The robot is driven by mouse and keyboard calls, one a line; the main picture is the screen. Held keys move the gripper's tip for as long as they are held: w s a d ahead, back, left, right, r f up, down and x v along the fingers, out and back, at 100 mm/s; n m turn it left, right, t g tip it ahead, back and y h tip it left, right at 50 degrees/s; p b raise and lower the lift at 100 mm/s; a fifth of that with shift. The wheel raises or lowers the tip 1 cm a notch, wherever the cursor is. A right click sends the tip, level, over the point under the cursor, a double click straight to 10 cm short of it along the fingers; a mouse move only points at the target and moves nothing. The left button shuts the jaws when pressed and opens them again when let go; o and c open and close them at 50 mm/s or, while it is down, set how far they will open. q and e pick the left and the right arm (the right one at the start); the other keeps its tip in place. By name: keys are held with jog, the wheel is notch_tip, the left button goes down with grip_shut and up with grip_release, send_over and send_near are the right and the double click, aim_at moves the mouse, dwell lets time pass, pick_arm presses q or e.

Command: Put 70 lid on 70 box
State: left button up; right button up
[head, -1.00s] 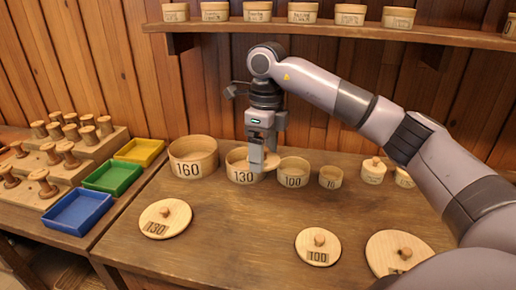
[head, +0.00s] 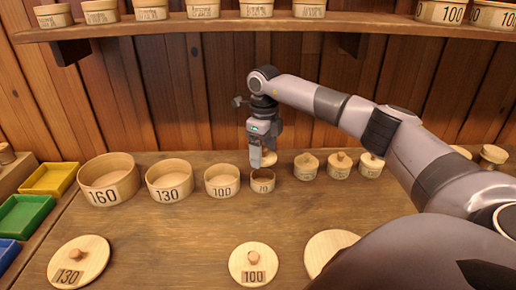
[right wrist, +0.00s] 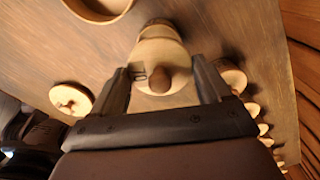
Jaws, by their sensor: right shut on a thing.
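My right gripper (head: 258,163) is shut on the small pale 70 lid (head: 270,159), just above the 70 box (head: 262,185). In the right wrist view the lid (right wrist: 160,60) shows between the fingers with its knob and part of its label, and it hides most of what is under it. The 70 box is a small open round box in the back row. A gap between lid and box is hard to judge. My left gripper is not in view.
The open 100 box (head: 222,181), 130 box (head: 169,182) and 160 box (head: 110,182) stand to the left. A small lidded box (head: 306,168) stands close on the right. The 130 lid (head: 78,264) and 100 lid (head: 253,264) lie in front. A shelf (head: 230,27) hangs above.

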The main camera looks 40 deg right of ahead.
aim_at(263, 156)
jog(key=shift+f+b, duration=2.25)
jog(key=shift+b, duration=0.25)
jog(key=shift+f, duration=0.25)
jog(key=shift+p, duration=0.55)
jog(key=shift+f, duration=0.2)
jog(key=o, duration=1)
jog(key=shift+r, duration=0.15)
